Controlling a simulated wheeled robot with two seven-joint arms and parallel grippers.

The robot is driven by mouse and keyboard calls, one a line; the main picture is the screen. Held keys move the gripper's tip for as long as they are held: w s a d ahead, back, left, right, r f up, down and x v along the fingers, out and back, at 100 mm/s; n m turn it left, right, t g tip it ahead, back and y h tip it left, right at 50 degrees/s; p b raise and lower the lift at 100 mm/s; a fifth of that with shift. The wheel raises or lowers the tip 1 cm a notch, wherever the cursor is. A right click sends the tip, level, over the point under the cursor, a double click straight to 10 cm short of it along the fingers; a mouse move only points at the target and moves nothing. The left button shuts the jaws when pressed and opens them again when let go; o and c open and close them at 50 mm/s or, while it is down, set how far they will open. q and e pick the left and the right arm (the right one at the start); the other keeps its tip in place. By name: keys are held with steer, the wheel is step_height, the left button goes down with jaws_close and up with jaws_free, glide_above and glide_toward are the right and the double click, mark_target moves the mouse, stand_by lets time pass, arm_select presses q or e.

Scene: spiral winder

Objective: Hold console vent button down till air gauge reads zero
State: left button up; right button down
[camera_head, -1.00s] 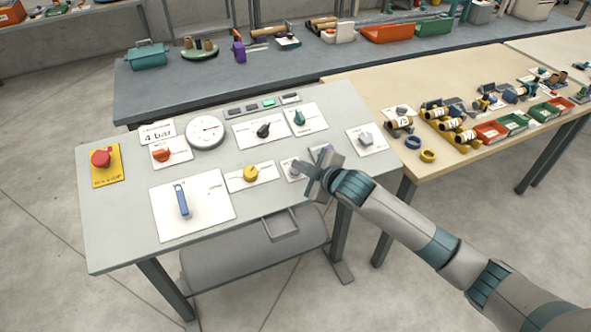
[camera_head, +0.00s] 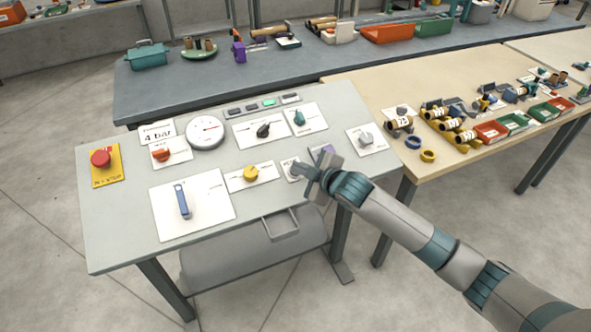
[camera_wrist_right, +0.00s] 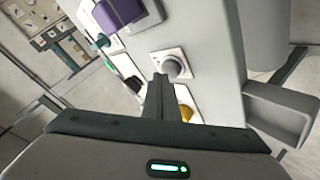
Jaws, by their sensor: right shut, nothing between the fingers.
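The grey console (camera_head: 110,225) carries a white-faced air gauge (camera_head: 205,134) with a red needle pointing right; its figures are too small to read. A grey round button (camera_wrist_right: 174,67) on a white plate shows in the right wrist view; its label is unreadable, so I cannot tell if it is the vent button. My right gripper (camera_wrist_right: 158,84) is shut and empty, its fingertips close beside the button. Contact is unclear. In the head view my right gripper (camera_head: 304,172) partly covers the same plate (camera_head: 287,166). My left gripper is not in view.
A purple control (camera_wrist_right: 120,12) lies near the gripper. A yellow knob (camera_head: 250,173), a blue lever (camera_head: 182,201), a red emergency button (camera_head: 101,158) and a "4 bar" sign (camera_head: 158,134) are on the console. A wooden table (camera_head: 375,95) with parts stands to the right.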

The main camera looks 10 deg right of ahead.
steer(key=shift+f, duration=0.45)
stand_by(1.7)
stand_by(2.3)
steer(key=shift+s+r+p, duration=0.15)
steer(key=shift+r+p, duration=0.75)
steer(key=shift+s+d+r+p, duration=0.1)
steer(key=shift+s+r+p, duration=0.1)
steer(key=shift+r+p, duration=0.75)
steer(key=shift+s+d+r+p, duration=0.1)
steer(key=shift+s+r+p, duration=0.2)
steer(key=shift+r+p, duration=0.5)
steer(key=shift+s+d+r+p, duration=0.1)
steer(key=shift+s+r+p, duration=0.15)
steer(key=shift+r+p, duration=0.55)
steer(key=shift+f, duration=0.25)
